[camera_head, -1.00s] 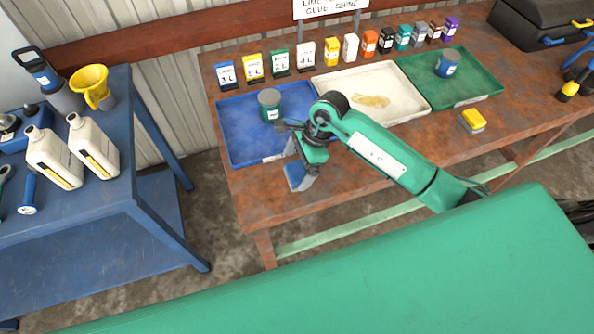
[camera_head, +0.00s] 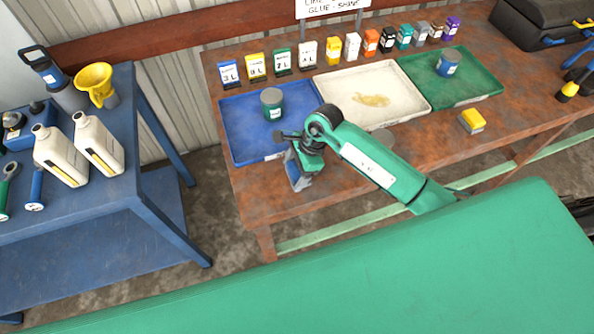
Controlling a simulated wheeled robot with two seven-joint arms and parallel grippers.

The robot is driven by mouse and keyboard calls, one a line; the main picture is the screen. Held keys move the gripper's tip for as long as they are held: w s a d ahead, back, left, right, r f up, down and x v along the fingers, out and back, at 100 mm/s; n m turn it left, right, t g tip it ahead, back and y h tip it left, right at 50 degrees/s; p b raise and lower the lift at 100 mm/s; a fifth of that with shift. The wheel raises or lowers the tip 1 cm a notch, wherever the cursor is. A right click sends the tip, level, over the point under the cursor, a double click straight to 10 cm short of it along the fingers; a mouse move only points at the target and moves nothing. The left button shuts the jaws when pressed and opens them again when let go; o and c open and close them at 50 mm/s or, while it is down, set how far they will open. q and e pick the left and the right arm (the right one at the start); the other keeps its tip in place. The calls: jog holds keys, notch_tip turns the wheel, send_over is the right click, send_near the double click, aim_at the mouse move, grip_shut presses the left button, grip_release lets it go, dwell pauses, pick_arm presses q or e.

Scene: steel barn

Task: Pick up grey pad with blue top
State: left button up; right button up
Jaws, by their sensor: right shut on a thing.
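The grey pad with blue top (camera_head: 293,175) is at the front left of the brown workbench, just in front of the blue tray. My right gripper (camera_head: 300,173) reaches down over it and is shut on it. The fingers and wrist hide much of the pad. I cannot tell whether its underside touches the bench. My left gripper is not in view.
On the brown bench (camera_head: 420,150), a blue tray (camera_head: 240,125) with a green can (camera_head: 272,103), a white tray (camera_head: 335,90) and a green tray (camera_head: 480,85) stand behind. A yellow-topped pad (camera_head: 472,120) lies right. A blue table (camera_head: 130,175) stands left.

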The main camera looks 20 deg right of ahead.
aim_at(295, 170)
jog(key=shift+r, duration=0.1)
jog(key=shift+r+b, duration=0.3)
jog(key=shift+r, duration=0.25)
notch_tip(295, 170, up, 19)
jog(key=b, duration=0.4)
jog(key=shift+b, duration=0.4)
jog(key=shift+f, duration=0.1)
